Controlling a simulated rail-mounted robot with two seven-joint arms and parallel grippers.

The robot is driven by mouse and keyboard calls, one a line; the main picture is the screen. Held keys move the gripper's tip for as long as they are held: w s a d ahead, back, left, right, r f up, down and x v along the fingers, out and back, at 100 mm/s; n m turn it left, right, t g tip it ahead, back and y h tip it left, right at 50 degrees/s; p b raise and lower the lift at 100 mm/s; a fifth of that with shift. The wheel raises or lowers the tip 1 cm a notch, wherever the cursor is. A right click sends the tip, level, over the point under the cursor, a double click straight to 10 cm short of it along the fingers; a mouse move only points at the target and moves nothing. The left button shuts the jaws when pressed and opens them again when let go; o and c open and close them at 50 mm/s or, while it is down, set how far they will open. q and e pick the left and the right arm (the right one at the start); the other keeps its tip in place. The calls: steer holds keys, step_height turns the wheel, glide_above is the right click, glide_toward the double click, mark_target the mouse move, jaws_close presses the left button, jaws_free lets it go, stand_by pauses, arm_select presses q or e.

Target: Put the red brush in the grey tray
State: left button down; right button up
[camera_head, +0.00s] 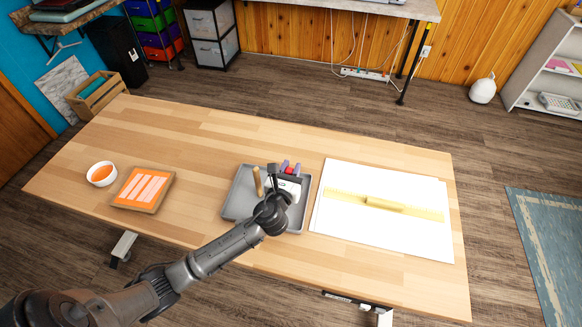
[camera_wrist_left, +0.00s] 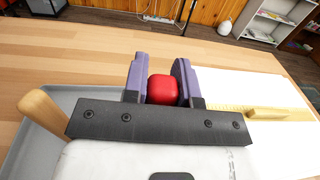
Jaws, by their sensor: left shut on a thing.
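The grey tray (camera_head: 236,202) lies on the wooden table near its middle, and its rim also shows in the left wrist view (camera_wrist_left: 62,98). My left gripper (camera_head: 291,168) is over the right part of the tray. In the left wrist view its two purple fingers (camera_wrist_left: 162,84) are shut on the red brush (camera_wrist_left: 164,90), of which only a rounded red end shows. The rest of the brush is hidden by the gripper, so I cannot tell whether it touches the tray. A tool with a wooden handle (camera_head: 258,181) is in the tray, left of the gripper. My right gripper is not in view.
White paper (camera_head: 335,232) with a yellow ruler-like strip (camera_head: 410,207) lies right of the tray. An orange-and-white framed panel (camera_head: 143,190) and a white bowl of orange stuff (camera_head: 101,173) are at the left. The table behind the tray is clear.

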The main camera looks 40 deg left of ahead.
arm_select(q)
steer(key=shift+f, duration=0.15)
stand_by(0.4)
steer(key=shift+f, duration=0.1)
steer(key=shift+f+b, duration=0.75)
steer(key=shift+f, duration=0.2)
steer(key=shift+f, duration=0.15)
steer(key=c, duration=0.8)
jaws_free()
steer(key=shift+c, duration=0.2)
steer(key=shift+o, duration=0.3)
